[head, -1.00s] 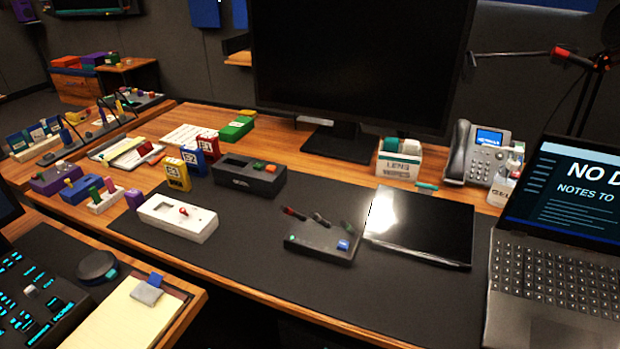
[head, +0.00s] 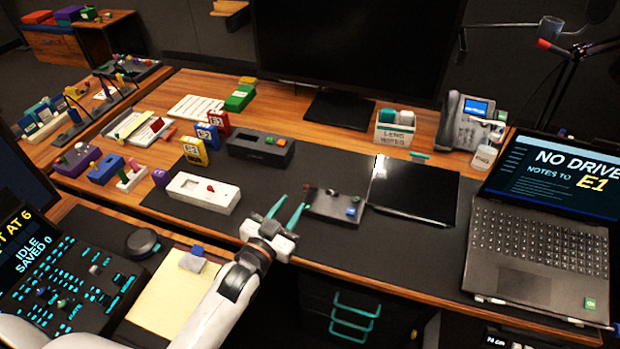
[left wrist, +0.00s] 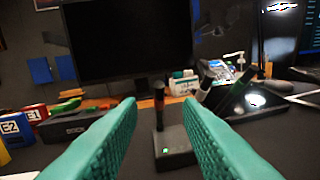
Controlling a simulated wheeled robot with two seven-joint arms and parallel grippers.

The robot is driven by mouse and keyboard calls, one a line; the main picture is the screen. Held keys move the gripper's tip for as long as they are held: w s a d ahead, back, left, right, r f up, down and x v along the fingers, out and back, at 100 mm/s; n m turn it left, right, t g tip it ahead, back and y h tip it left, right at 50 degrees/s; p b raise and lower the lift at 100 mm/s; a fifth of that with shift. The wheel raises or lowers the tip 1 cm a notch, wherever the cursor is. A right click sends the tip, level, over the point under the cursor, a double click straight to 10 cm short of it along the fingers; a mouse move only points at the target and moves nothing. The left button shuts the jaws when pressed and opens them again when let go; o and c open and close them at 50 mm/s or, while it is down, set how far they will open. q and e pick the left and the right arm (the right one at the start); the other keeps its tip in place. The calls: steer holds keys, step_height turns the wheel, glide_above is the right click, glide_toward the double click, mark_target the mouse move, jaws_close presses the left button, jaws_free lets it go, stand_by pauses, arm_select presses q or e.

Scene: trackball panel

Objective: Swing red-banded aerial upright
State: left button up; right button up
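A small dark box with short aerials (head: 335,204) lies on the black desk mat, left of the dark glossy tablet. In the left wrist view the box (left wrist: 175,150) shows a green light. The red-banded aerial (left wrist: 158,95) rises from it near the middle of that view, appearing nearly vertical; any lean toward or away from me cannot be told. Other dark aerials (left wrist: 208,82) slant to the right. My left gripper (head: 293,205) is open and empty, just left of the box. Its teal fingers frame the red-banded aerial, which looks beyond the tips. My right gripper is not in view.
A white switch box (head: 203,193) and a black box (head: 260,149) stand left of the gripper. The tablet (head: 413,190) and laptop (head: 540,235) are to the right. The monitor (head: 350,50) stands behind. The mat between gripper and white box is clear.

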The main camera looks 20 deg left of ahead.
mark_target(309, 188)
arm_select(q)
steer(key=w, duration=0.3)
steer(key=w+d, duration=0.1)
steer(key=w, duration=0.5)
steer(key=shift+d, duration=0.3)
steer(key=shift+c, duration=0.5)
jaws_close()
steer(key=shift+p, duration=0.3)
